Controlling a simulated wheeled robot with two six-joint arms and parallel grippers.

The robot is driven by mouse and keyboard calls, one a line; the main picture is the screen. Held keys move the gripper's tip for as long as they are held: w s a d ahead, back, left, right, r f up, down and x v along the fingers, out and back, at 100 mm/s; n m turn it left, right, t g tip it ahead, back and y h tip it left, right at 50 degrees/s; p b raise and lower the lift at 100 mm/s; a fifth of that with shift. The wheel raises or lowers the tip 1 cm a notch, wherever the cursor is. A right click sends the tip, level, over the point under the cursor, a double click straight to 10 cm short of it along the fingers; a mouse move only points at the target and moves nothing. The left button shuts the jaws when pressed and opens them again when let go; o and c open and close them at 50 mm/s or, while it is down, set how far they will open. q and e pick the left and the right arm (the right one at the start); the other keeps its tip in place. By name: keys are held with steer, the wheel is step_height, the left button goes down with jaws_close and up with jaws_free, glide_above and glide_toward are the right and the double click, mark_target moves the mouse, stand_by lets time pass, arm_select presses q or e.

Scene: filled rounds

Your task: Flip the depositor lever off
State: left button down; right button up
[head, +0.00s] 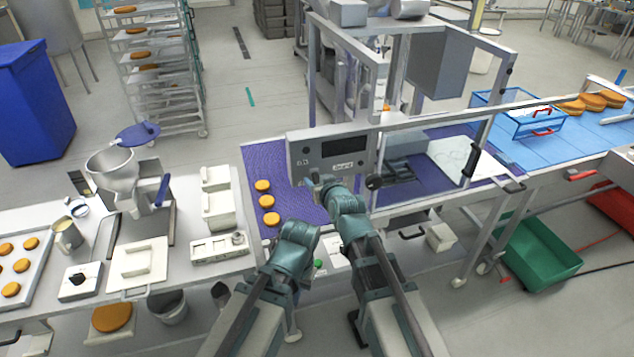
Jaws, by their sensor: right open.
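The depositor (117,180) appears to be the metal funnel-shaped hopper machine on the left white table. A blue lever-like handle (162,190) stands upright on its right side, and a round blue lid or paddle (137,134) shows above it. Which part is the task's lever, and its setting, I cannot tell for sure. My right gripper (316,181) is open and empty, in front of the grey control panel over the purple belt, far to the right of the depositor. Whether it touches the panel is unclear. My left arm reaches toward the belt's front edge; its gripper does not show.
The grey control panel (334,152) fronts a framed conveyor machine. Orange rounds (267,202) lie on the purple belt (272,160). A switch box with black knob (78,281), white containers (219,212) and a tray of rounds (18,262) crowd the left table.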

jaws_close()
steer(key=f+t+b, duration=0.1)
steer(key=b, duration=0.2)
steer(key=shift+f+b, duration=0.1)
steer(key=shift+b, duration=0.3)
steer(key=shift+r+t+y+b, duration=0.2)
steer(key=shift+t+y+b, duration=0.1)
steer(key=shift+t+b, duration=0.15)
steer(key=shift+w, duration=0.1)
jaws_free()
steer(key=shift+r, duration=0.1)
